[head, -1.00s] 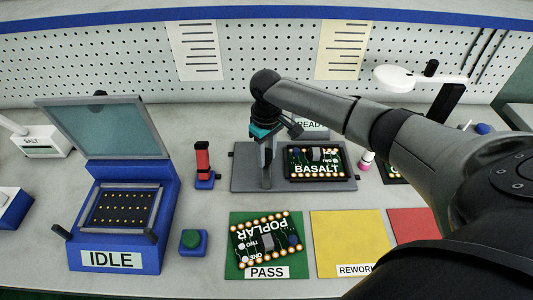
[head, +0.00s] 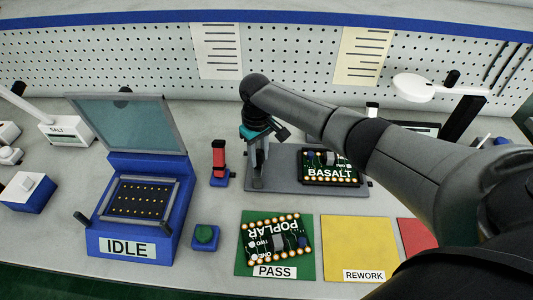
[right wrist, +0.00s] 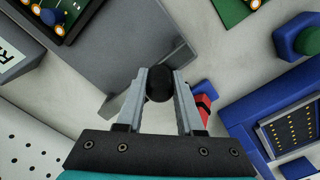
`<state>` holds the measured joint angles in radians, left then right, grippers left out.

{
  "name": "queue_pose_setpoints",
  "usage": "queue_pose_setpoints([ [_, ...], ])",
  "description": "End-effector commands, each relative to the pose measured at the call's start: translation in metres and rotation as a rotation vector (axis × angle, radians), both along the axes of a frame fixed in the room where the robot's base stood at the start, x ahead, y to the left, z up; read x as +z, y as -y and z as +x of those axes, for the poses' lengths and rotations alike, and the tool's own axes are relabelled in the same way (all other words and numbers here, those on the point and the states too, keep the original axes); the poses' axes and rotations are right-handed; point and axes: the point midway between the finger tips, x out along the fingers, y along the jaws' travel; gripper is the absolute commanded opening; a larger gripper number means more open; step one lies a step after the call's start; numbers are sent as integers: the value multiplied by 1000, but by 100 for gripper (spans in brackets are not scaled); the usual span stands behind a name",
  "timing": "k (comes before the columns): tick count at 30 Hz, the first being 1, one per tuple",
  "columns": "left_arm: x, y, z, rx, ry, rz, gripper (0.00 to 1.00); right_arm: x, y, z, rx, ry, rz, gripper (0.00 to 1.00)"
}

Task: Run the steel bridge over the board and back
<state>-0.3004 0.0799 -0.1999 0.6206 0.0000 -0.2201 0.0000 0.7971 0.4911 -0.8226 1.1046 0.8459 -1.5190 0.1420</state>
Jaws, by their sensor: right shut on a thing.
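The steel bridge (head: 258,172) is a grey upright frame at the left end of a grey base plate (head: 292,186). The green BASALT board (head: 330,166) lies in a dark holder on the right part of that plate, clear of the bridge. My right gripper (head: 257,138) is above the bridge. In the right wrist view its two fingers (right wrist: 160,88) are closed on a black round knob (right wrist: 160,84) on top of the bridge (right wrist: 172,60). The BASALT board shows partly at the top left there (right wrist: 62,14). My left gripper is not in view.
Left are a red-and-blue upright tool (head: 219,165), a green button (head: 205,236) and the blue IDLE machine (head: 135,225). In front, the POPLAR board (head: 276,238) lies on the green PASS mat (head: 246,262), beside the yellow REWORK mat (head: 350,238). My right arm covers the back right.

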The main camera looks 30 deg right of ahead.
Motion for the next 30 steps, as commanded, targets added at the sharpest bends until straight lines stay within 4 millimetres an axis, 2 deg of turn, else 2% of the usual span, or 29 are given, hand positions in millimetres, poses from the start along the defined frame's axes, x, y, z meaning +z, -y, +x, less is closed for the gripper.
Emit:
queue_pose_setpoints([
  [7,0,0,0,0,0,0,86,1,-5,3,5,11,8,0],
  [8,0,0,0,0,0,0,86,2,-5,3,5,11,8,37],
  [15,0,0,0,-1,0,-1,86,1,-4,2,5,9,6,64],
  [25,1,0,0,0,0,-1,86,4,-3,2,3,6,5,66],
  [30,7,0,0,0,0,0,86,26,-2,2,4,9,4,66],
])
